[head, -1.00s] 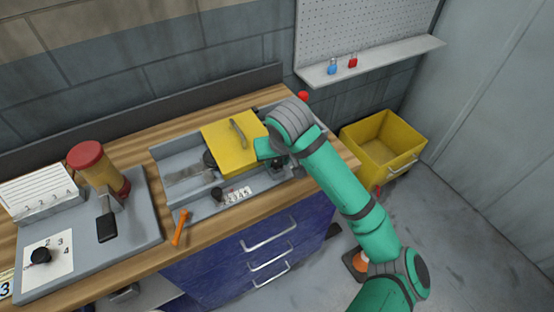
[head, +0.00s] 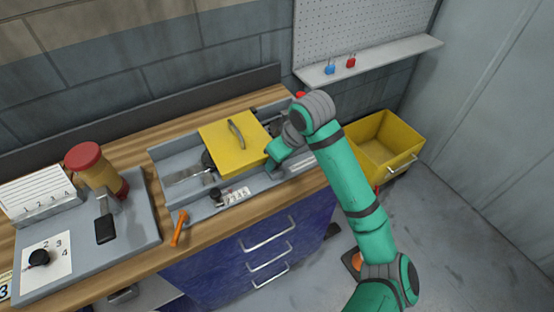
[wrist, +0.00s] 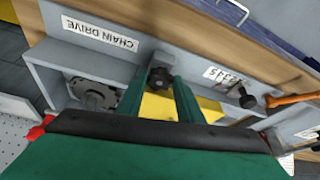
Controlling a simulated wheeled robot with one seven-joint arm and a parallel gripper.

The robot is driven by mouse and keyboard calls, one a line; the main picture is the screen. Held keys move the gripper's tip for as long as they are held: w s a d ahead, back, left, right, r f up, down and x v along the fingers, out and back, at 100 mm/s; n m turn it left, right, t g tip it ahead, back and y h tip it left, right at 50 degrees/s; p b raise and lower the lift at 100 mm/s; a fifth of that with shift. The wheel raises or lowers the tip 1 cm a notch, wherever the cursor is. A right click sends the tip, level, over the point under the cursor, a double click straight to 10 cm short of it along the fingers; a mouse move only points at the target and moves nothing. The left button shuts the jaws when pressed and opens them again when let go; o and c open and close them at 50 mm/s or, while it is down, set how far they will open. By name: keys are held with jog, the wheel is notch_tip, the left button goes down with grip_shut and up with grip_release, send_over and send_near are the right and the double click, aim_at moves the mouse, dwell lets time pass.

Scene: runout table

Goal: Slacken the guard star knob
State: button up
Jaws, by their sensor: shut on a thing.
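The black guard star knob (wrist: 160,78) sits between the tips of my gripper (wrist: 160,82) in the wrist view, close to the tray's grey wall. My gripper is shut on the knob. The yellow guard (head: 226,150), a flat cover with a dark handle (head: 237,133), lies over the middle of the grey tray in the head view. Part of the guard (wrist: 157,106) also shows between my fingers in the wrist view. In the head view my arm hides the knob and fingertips.
A label reading CHAIN DRIVE (wrist: 100,33) is on the tray edge, near a dark round sprocket (wrist: 92,93). An orange-handled tool (head: 179,229) lies at the bench front. A black knob (head: 215,194) stands on the tray front. A yellow bin (head: 384,146) is on the floor right.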

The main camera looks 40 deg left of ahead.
jog(key=shift+w+n+g, duration=0.15)
jog(key=shift+n+g, duration=0.15)
jog(key=shift+n, duration=0.7)
jog(key=o, duration=1.1)
jog(key=shift+r, duration=0.1)
jog(key=shift+c, duration=0.2)
jog(key=v, duration=1)
jog(key=shift+d+r, duration=0.25)
jog(key=shift+r, duration=0.05)
